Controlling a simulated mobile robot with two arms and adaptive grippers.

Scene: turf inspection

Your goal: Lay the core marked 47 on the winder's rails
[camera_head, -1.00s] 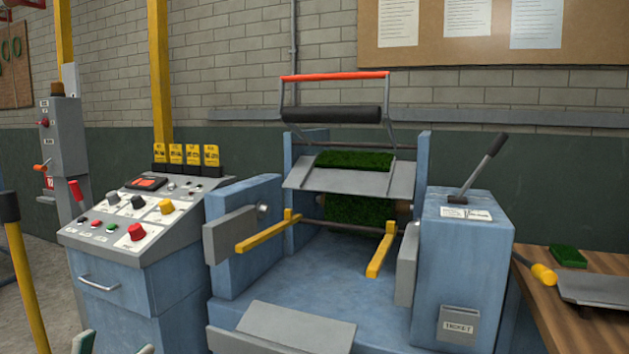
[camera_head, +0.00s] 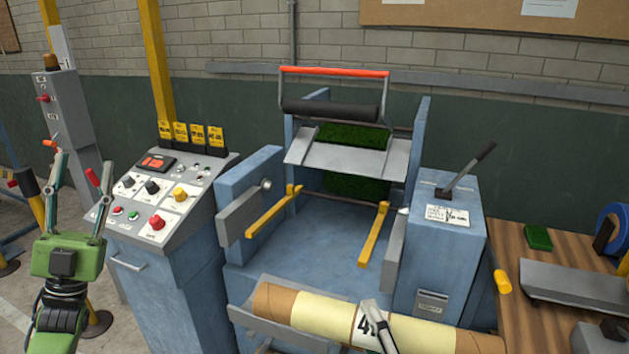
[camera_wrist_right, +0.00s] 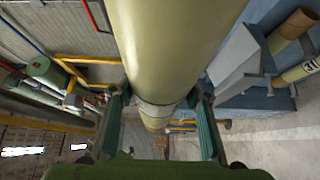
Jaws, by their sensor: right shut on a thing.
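A long cardboard core (camera_head: 318,311) with a pale yellow middle and brown ends lies across the bottom of the head view, in front of the winder. Its white label shows a 4; a grey finger hides the rest. My right gripper (camera_wrist_right: 160,98) is shut on this core, which fills the middle of the right wrist view. The winder's left rail (camera_head: 273,213) and right rail (camera_head: 373,235) are yellow, and nothing lies on them. The core is nearer to me than both rails. My green left gripper (camera_head: 80,180) is open and empty beside the control panel.
The control panel (camera_head: 165,190) stands left of the winder. A blue lever box (camera_head: 440,250) stands right of the rails. A wooden bench (camera_head: 530,265) with a green turf piece (camera_head: 538,237) is at right. Another labelled core (camera_wrist_right: 300,70) shows in the right wrist view.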

